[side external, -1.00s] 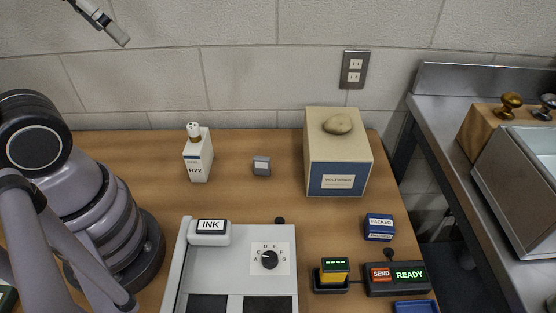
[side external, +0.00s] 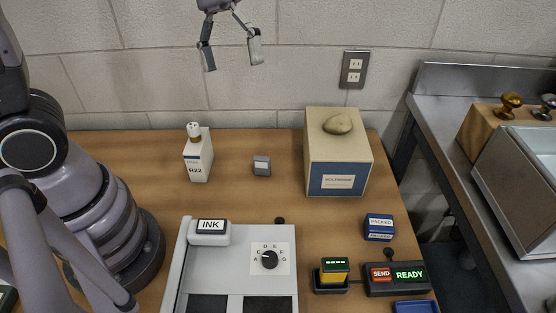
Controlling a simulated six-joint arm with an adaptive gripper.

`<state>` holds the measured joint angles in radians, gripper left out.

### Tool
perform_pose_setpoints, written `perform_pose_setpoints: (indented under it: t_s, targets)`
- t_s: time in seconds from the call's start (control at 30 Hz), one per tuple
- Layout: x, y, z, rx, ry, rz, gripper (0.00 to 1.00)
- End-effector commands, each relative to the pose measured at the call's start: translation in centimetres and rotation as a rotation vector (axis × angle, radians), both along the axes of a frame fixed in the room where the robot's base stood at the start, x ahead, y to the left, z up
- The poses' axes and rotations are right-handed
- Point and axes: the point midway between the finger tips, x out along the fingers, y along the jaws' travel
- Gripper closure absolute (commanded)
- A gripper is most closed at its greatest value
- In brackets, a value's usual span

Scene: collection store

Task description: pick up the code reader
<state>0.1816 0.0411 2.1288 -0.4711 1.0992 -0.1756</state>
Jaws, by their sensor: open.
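What looks like the code reader is a small yellow device (side external: 334,273) with a black top and a lit green display. It stands upright in a black cradle (side external: 331,288) near the front of the wooden table, left of the SEND/READY box. My gripper (side external: 233,64) is high at the top of the view, in front of the wall. Its two fingers are apart, point down, and hold nothing. It is well above the table and far from the yellow device.
A grey machine (side external: 230,263) with a dial and INK block fills the front middle. A voltmeter box (side external: 338,150) with a stone on top, an R22 bottle (side external: 198,155), a small grey block (side external: 262,166) and a blue PACKED box (side external: 379,227) stand on the table. The SEND/READY box (side external: 397,279) sits right.

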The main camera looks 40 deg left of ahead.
Motion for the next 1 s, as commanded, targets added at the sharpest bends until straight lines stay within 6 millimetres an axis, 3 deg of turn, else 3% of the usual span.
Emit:
perform_pose_setpoints:
  t_s: [0.2, 0.4, 0.5, 0.7, 1.0]
  targets:
    - [3.9, -7.9, -6.9, -0.114, 0.385, 0.091, 0.17]
    - [5.0, -14.5, -14.6, -0.169, 0.708, 0.195, 0.17]
    - [4.8, -16.7, -18.0, -0.182, 0.827, 0.244, 0.17]
    - [4.3, -18.8, -21.7, -0.192, 0.949, 0.297, 0.17]
    - [4.2, -19.0, -26.5, -0.191, 0.964, 0.305, 0.17]
